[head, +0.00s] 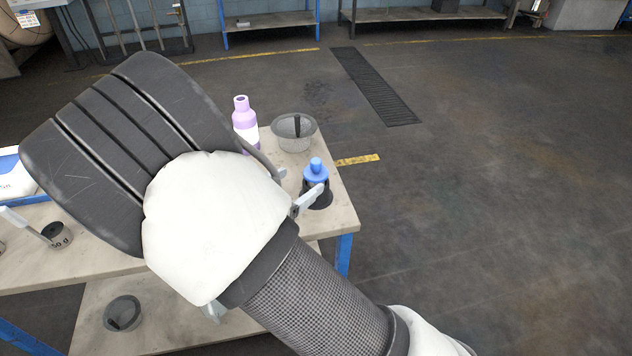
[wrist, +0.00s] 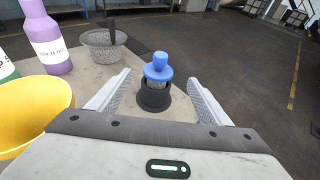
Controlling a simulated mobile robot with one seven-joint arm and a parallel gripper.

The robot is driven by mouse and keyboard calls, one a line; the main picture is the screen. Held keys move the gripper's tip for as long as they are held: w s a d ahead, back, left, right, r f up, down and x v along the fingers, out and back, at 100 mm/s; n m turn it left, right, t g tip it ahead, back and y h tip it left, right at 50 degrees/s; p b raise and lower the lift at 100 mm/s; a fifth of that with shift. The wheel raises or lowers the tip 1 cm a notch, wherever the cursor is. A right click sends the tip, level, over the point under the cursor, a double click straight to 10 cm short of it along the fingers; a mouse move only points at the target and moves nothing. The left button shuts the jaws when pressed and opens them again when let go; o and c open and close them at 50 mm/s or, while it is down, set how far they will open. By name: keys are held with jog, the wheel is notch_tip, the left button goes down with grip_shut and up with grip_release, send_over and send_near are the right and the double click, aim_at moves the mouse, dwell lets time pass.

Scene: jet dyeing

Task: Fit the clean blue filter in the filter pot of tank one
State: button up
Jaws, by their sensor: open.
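The blue filter (head: 316,171) has a rounded knob on top and sits upright in a black round stand (head: 320,200) near the right corner of the table. It also shows in the wrist view (wrist: 159,68), ahead of my fingers and roughly centred between them. My gripper (head: 301,184) is open and empty, with one finger to each side of the filter and stand. In the wrist view both fingers (wrist: 160,84) stand apart from the filter, with visible gaps. My wrist hides part of the table in the head view. I cannot make out tank one's filter pot.
A grey speckled pot (head: 293,139) with a dark handle stands behind the filter. A purple bottle (head: 245,122) is left of it. A yellow bowl (wrist: 32,108) is at the left in the wrist view. The floor right of the table (head: 345,215) is open.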

aim_at(314, 171)
jog(key=x, duration=0.8)
jog(key=shift+a+f, duration=0.1)
jog(key=c, duration=1.2)
